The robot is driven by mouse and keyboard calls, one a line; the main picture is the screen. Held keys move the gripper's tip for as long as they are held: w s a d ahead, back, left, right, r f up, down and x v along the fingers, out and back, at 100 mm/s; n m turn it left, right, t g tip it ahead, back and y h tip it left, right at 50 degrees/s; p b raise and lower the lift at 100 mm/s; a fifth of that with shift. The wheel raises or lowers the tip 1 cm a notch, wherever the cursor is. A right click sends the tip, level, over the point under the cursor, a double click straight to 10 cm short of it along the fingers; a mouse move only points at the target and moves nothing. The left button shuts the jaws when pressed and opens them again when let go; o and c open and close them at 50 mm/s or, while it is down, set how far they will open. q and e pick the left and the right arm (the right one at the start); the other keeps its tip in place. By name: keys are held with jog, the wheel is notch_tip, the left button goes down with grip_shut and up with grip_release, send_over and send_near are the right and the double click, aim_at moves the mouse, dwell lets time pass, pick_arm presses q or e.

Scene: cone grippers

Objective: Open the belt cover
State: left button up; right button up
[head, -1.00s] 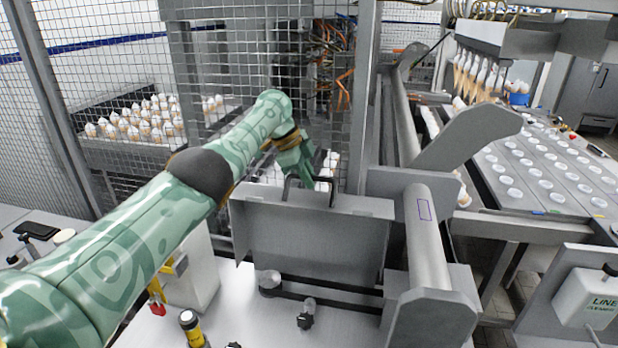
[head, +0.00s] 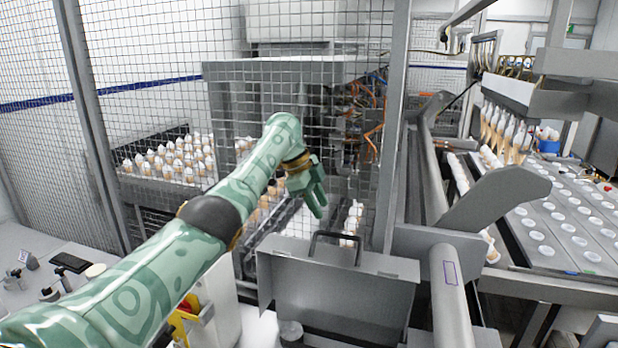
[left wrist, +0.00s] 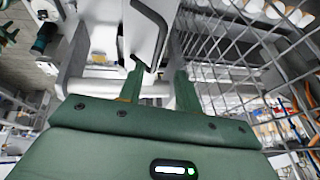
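The belt cover (head: 330,290) is a grey metal panel with folded sides, standing raised with its broad face toward me. Its dark bar handle (head: 337,238) is on the top edge. My left gripper (head: 319,207) is just above and behind the handle, fingers pointing down. In the left wrist view its two green fingers (left wrist: 160,82) are spread apart with nothing held. My right gripper is not recognisable in either view.
A wire mesh fence (head: 300,130) and its post (head: 392,130) stand close behind the left gripper. A grey roller tube (head: 450,300) and slanted bracket (head: 495,205) are right of the cover. Cone trays (head: 170,158) stand behind the fence.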

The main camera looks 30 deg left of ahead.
pick_arm(q)
jog(key=v, duration=0.5)
jog(key=shift+a+r+p, duration=0.1)
jog(key=shift+r+p, duration=0.15)
jog(key=shift+p, duration=0.05)
